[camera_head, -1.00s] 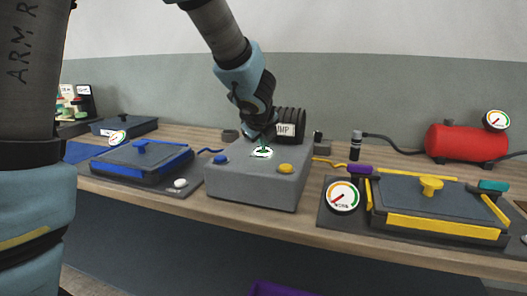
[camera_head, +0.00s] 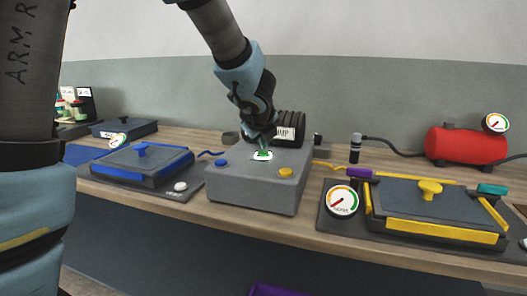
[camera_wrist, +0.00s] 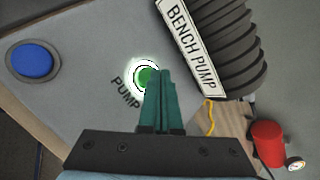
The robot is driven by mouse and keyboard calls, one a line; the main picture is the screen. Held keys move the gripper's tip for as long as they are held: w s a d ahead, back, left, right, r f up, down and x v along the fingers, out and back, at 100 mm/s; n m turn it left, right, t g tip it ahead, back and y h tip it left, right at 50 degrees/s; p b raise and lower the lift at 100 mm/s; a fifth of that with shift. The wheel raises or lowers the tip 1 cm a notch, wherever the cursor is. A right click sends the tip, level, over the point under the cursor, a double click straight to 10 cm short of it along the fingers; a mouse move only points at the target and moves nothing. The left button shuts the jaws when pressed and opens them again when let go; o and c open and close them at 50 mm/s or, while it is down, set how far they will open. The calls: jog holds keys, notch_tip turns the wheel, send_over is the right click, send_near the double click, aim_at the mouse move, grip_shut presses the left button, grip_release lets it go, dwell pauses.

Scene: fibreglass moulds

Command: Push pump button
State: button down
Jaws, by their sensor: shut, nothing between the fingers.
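The pump button (camera_wrist: 145,77) is a round green button with a white glowing ring, marked PUMP, on top of the grey bench pump box (camera_head: 252,196). In the head view its bright ring (camera_head: 255,156) shows around my fingertips. My gripper (camera_wrist: 160,72) is shut and empty, its green fingers together. The fingertips (camera_head: 263,151) are at the button and cover its right part in the wrist view. I cannot tell whether they touch it or whether it is pressed down.
A blue button (camera_wrist: 34,60) and a yellow button (camera_head: 286,173) flank the pump button. The black ribbed motor (camera_head: 290,124) stands close behind. A blue-edged mould (camera_head: 142,163) lies left, a yellow-edged mould (camera_head: 432,205) right. A red tank (camera_head: 466,145) stands at the back right.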

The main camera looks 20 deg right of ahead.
aim_at(263, 154)
jog(key=shift+r+p, duration=2.45)
jog(key=shift+r, duration=0.5)
jog(key=shift+f, duration=0.1)
jog(key=a+n, duration=0.1)
jog(key=a, duration=0.2)
jog(key=w+a+f+n+y, duration=0.1)
jog(key=a+n, duration=0.1)
jog(key=w+a+f+n+y, duration=0.1)
jog(key=a+n, duration=0.1)
jog(key=a, duration=0.1)
jog(key=shift+w+a+f, duration=0.1)
jog(key=shift+a+f, duration=0.05)
jog(key=shift+a, duration=0.15)
jog(key=a+f+n+g+y, duration=0.2)
jog(key=a+f+n, duration=0.1)
jog(key=a+n, duration=0.75)
jog(key=s+a+f+n+g, duration=0.2)
jog(key=s+a+f+n, duration=0.1)
jog(key=s+a+n, duration=0.3)
jog(key=s+a+f+n+g, duration=0.2)
jog(key=s+a+n, duration=0.4)
jog(key=a+n, duration=0.4)
jog(key=shift+a+f+n+y, duration=0.35)
jog(key=shift+a+f, duration=0.1)
jog(key=shift+a, duration=0.15)
